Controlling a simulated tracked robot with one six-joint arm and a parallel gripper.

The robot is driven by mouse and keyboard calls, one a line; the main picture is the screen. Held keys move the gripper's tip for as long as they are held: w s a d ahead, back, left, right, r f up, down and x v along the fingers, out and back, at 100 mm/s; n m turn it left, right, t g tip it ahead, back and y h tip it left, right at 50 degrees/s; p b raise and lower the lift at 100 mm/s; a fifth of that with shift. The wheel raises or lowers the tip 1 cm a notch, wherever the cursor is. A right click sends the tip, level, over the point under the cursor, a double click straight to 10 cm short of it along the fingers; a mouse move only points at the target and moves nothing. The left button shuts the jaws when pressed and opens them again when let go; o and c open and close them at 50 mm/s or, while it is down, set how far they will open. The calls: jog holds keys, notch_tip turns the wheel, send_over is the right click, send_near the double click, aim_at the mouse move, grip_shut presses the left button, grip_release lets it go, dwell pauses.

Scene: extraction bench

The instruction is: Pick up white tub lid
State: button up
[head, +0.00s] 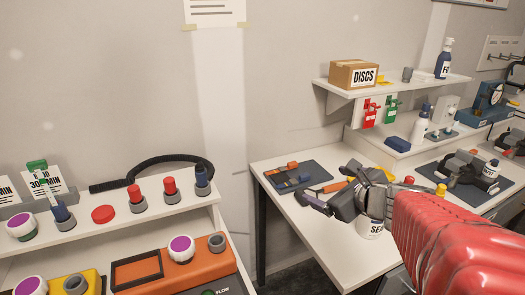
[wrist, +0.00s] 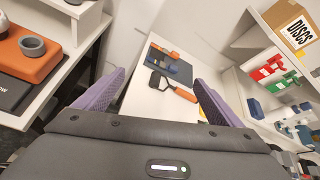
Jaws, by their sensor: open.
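A white tub (head: 371,230) with dark lettering stands on the right-hand bench in the head view. My arm and gripper hide its top, so I cannot tell whether a lid is on it. No white tub lid can be clearly made out in either view. My gripper (head: 318,203) is in front of the tub, above the bench, pointing left.
A dark mat (head: 298,176) with orange-handled tools lies at the back left of the right-hand bench (head: 272,165). A shelf above holds a DISCS box (head: 354,75). The left bench carries an orange unit (head: 210,262) and several knobs. A gap separates the benches.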

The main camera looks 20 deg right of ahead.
jog(key=s+d+f+m+h, duration=0.2)
jog(key=s+d+m, duration=0.2)
jog(key=s+d, duration=0.2)
jog(key=s+d+f+m+h, duration=0.2)
jog(key=s+d+m, duration=0.3)
jog(key=s+d, duration=0.1)
jog(key=shift+d+f+h, duration=0.3)
jog(key=shift+d+h, duration=0.1)
jog(key=shift+d, duration=0.4)
jog(key=x, duration=0.8)
jog(key=shift+w, duration=0.2)
jog(key=shift+d+f, duration=0.15)
jog(key=shift+x, duration=2.6)
